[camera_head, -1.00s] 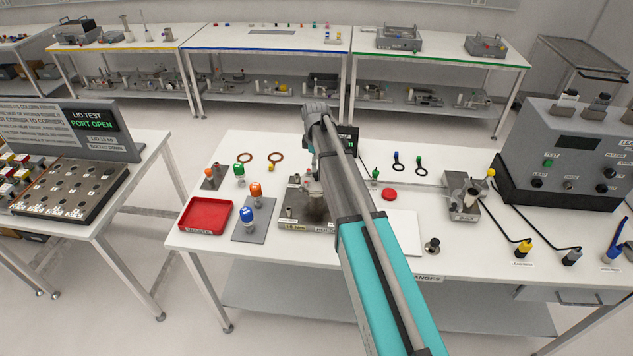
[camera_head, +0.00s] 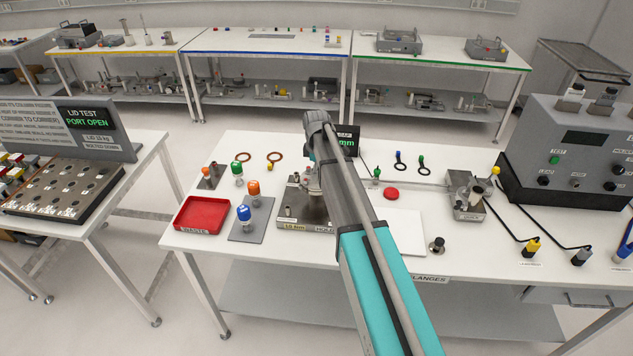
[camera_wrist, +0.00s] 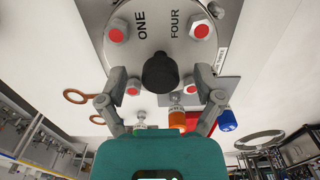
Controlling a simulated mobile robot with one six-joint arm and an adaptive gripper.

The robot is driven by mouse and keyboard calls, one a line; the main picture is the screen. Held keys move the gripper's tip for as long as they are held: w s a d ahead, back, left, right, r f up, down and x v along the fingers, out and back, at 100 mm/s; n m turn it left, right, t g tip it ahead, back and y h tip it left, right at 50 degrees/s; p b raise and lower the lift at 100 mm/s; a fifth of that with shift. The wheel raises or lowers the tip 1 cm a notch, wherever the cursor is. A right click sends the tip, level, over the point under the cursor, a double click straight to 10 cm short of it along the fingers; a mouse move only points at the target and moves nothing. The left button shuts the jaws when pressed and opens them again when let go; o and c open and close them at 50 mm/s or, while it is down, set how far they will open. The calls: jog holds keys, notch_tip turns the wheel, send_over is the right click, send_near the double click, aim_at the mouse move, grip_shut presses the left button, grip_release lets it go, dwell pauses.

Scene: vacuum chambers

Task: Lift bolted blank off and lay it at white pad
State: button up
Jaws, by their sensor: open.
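The bolted blank (camera_wrist: 155,35) is a round grey metal disc in the wrist view, marked ONE and FOUR. Several bolt heads with red centres sit around it. A black knob (camera_wrist: 160,70) stands at its middle. My gripper (camera_wrist: 160,82) is open, with its two fingers apart on either side of the knob; I cannot tell whether they touch it. In the head view my arm hides the blank and most of the gripper above the metal base (camera_head: 292,222). The white pad (camera_head: 405,232) lies right of the base, flat and bare, partly behind my arm.
A red tray (camera_head: 202,215) and a grey plate (camera_head: 250,222) with blue-topped and orange-topped pieces stand left of the base. A red disc (camera_head: 391,193) lies behind the pad. A small dark-topped fitting (camera_head: 437,245) and a metal block (camera_head: 467,200) stand to its right.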

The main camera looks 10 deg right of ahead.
dwell(0.5)
grip_shut()
